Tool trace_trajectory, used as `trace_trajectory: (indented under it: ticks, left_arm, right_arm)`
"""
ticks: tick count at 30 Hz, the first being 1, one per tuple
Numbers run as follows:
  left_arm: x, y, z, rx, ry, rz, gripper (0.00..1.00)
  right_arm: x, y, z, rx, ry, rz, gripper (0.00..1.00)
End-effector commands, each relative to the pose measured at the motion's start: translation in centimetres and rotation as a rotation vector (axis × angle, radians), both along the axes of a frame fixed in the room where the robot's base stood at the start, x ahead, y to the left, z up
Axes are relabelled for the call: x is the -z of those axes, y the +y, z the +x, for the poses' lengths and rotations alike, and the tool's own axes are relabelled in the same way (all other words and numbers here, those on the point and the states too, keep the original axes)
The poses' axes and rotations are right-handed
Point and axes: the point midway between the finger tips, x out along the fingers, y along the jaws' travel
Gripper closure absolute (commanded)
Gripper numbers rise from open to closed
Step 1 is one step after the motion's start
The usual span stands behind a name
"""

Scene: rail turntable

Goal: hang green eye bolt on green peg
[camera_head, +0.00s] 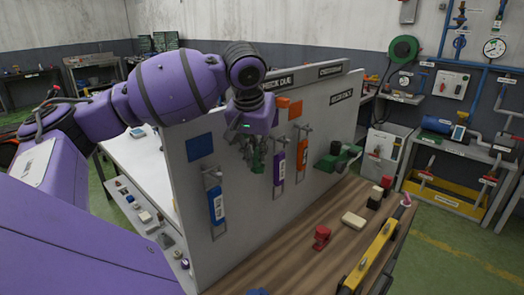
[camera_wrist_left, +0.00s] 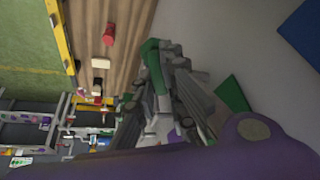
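My left gripper (camera_head: 252,150) is at the front face of the upright grey board, pointing down from the purple wrist. A green part, apparently the green eye bolt (camera_wrist_left: 151,60), lies between its fingertips in the left wrist view, where the gripper (camera_wrist_left: 162,72) looks shut on it. Green also shows at the fingers in the head view. A green patch (camera_wrist_left: 232,95) on the board shows beside the fingers in the left wrist view. I cannot make out the green peg; the gripper covers that part of the board in the head view. My right gripper is not in view.
The board (camera_head: 240,235) carries a blue item (camera_head: 217,204), a purple item (camera_head: 279,172) and an orange item (camera_head: 302,155), hanging near the gripper. A green-and-dark fixture (camera_head: 338,157) is farther right. A red part (camera_head: 321,238) and a cream block (camera_head: 353,220) are on the wooden bench.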

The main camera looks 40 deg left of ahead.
Motion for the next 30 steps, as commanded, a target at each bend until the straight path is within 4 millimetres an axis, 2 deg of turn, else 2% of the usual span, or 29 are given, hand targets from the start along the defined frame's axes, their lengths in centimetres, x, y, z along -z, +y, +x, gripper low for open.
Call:
trace_trajectory:
  ticks: [1,5,15,20,27,30]
  left_arm:
    - [0.7,1.7,-0.4,-0.037,0.028,0.034,0.84]
    - [0.7,1.7,-0.4,-0.036,0.027,0.033,0.69]
    - [0.4,1.5,-0.4,-0.035,0.028,0.031,0.69]
    - [-1.5,1.0,-1.0,-0.033,0.019,0.032,0.69]
    - [-5.7,-0.2,-2.3,-0.030,0.003,0.032,0.69]
    - [-6.7,-0.7,-2.7,-0.028,0.005,0.030,0.69]
  right_arm:
    - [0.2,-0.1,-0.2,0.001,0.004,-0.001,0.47]
    - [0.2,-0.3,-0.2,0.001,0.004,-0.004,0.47]
    - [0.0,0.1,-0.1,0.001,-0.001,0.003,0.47]
    - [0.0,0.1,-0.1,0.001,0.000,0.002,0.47]
    - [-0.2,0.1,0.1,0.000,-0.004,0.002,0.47]
    - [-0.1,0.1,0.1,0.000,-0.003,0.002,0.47]
